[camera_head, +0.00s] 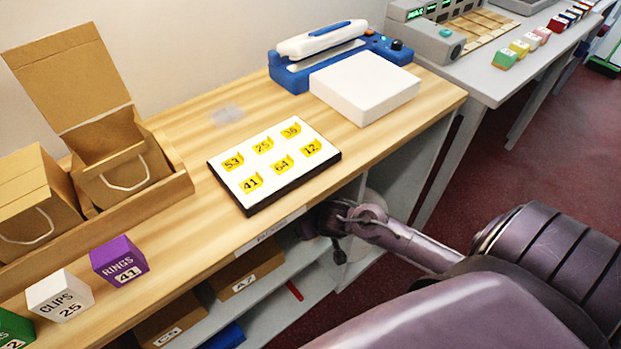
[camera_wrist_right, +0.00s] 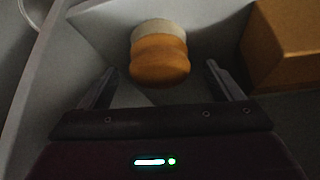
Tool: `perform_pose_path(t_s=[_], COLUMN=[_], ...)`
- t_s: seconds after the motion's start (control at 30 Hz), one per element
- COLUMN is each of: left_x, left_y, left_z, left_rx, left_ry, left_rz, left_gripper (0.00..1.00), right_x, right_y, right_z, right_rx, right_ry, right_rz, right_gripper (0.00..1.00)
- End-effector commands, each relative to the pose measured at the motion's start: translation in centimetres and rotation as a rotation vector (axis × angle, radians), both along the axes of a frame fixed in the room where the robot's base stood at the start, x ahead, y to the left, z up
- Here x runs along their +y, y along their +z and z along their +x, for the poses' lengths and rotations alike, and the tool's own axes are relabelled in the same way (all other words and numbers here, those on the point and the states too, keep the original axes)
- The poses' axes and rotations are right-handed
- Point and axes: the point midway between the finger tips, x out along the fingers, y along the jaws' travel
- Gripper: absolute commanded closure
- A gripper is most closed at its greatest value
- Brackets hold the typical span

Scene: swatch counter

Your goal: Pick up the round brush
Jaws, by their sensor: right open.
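In the right wrist view, the round brush (camera_wrist_right: 160,55) has an orange-brown rounded body and a pale grey-white band at its far side. It rests on a light grey shelf surface (camera_wrist_right: 95,30). My right gripper (camera_wrist_right: 161,72) is open, with one finger on each side of the brush's near end. The brush sits between and just beyond the fingertips; I cannot tell whether they touch it. In the head view my right gripper (camera_head: 325,222) reaches in under the counter's front edge, and the brush is hidden there. My left gripper is not in view.
A brown box (camera_wrist_right: 285,40) stands to the right of the brush. The wooden counter (camera_head: 180,235) overhangs the shelves, which hold bins such as a labelled brown box (camera_head: 235,275). A number board (camera_head: 235,205), a purple box (camera_head: 118,260) and a white box (camera_head: 60,295) are on the counter.

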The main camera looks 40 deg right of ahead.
Motion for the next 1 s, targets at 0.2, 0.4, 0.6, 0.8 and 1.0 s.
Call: perform_pose_path(t_s=[0.2, 0.4, 0.6, 0.8, 1.0], left_x=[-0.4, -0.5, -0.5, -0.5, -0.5], left_y=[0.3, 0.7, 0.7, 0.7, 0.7], left_z=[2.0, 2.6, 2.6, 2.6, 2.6], left_rx=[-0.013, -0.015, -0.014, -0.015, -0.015], left_ry=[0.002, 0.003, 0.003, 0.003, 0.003], left_rz=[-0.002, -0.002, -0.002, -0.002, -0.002], left_gripper=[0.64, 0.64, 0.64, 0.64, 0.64], right_x=[-0.3, -0.3, -0.3, -0.3, -0.3], right_y=[-2.8, -3.5, -3.5, -3.5, -3.4], right_z=[2.1, 2.5, 2.4, 2.4, 2.4], right_rx=[-0.001, -0.001, -0.001, 0.000, -0.001], right_ry=[-0.002, 0.000, 0.000, 0.000, 0.000], right_rz=[-0.001, -0.001, -0.001, -0.001, -0.001], right_gripper=[0.14, 0.14, 0.21, 0.47, 0.65])
